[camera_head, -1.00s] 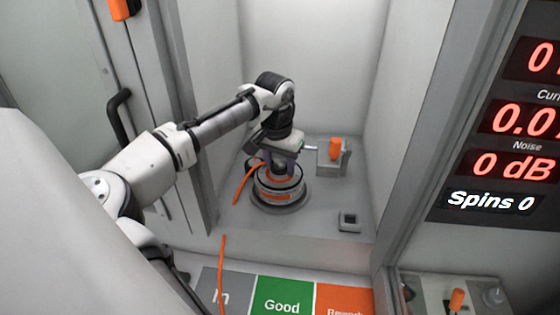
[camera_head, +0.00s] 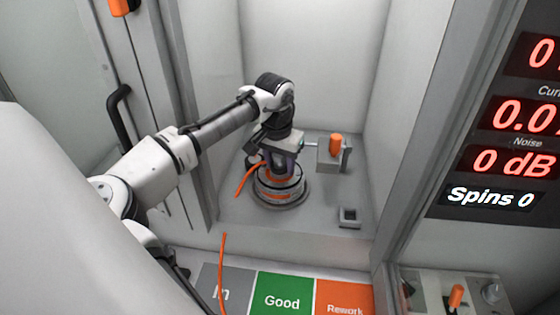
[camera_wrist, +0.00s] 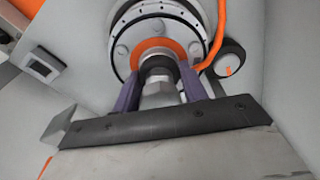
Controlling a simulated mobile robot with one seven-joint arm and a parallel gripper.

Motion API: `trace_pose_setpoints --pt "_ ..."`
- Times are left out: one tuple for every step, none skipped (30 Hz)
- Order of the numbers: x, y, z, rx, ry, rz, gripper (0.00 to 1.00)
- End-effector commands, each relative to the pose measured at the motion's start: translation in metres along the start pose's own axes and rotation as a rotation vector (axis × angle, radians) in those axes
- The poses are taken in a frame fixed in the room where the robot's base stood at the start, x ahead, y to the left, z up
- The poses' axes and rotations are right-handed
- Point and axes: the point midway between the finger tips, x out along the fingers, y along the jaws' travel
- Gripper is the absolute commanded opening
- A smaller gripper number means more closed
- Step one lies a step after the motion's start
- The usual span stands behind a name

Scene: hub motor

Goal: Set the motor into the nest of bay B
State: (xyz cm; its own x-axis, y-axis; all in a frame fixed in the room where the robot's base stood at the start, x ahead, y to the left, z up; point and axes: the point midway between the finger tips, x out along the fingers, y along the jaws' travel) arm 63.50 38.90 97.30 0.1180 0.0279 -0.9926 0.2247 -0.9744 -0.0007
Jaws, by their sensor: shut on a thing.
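The hub motor (camera_head: 281,186), a round white and grey body with orange bands, is at the round grey nest (camera_head: 290,204) on the bay floor. It looks upright; whether it is fully seated or slightly above the nest I cannot tell. My gripper (camera_head: 282,168) is above it, shut on its shaft. In the wrist view the purple fingers (camera_wrist: 160,92) flank the threaded shaft, with the motor's bolted face and orange ring (camera_wrist: 165,48) beyond. An orange cable (camera_head: 245,180) runs from the motor's left side.
A grey block with an orange knob (camera_head: 335,147) stands right of the nest. A small square socket (camera_head: 348,217) is at the front right of the bay floor. Walls enclose the bay. In front lie grey In, green Good (camera_head: 283,296) and orange Rework pads. A display reads Spins 0 (camera_head: 490,200).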

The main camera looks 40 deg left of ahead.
Motion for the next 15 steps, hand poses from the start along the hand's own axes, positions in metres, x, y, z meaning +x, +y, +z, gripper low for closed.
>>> trace_pose_setpoints --pt "-0.0015 0.0002 -0.0009 0.0 0.004 0.0 0.06" --pt "-0.001 0.0002 -0.0009 0.0 0.005 0.0 0.06" --pt "-0.0005 0.0002 -0.0009 0.0 0.005 0.0 0.06" --pt "-0.0002 0.0002 -0.0008 0.0 0.005 0.0 0.06" --pt "0.0 0.0001 -0.0009 0.0 0.005 0.0 0.06" --pt "0.0002 0.0001 -0.0008 0.0 0.005 -0.001 0.06" --pt "0.0002 0.0001 -0.0008 0.0 0.005 -0.001 0.06" --pt "0.0002 0.0 -0.0008 0.0 0.005 -0.001 0.06" --pt "0.0001 0.0 -0.0008 0.0 0.005 -0.001 0.06" --pt "0.0001 0.0 -0.0008 0.0 0.005 -0.001 0.06" --pt "0.0001 0.0 -0.0008 0.0 0.005 -0.001 0.06" --pt "0.0001 0.0 -0.0008 0.0 0.005 -0.001 0.06" --pt "0.0001 0.0 -0.0008 0.0 0.005 -0.001 0.47" --pt "0.0001 0.0 -0.0008 0.0 0.005 -0.001 0.5" --pt "0.0003 0.0 -0.0007 0.0 0.005 -0.001 0.56"
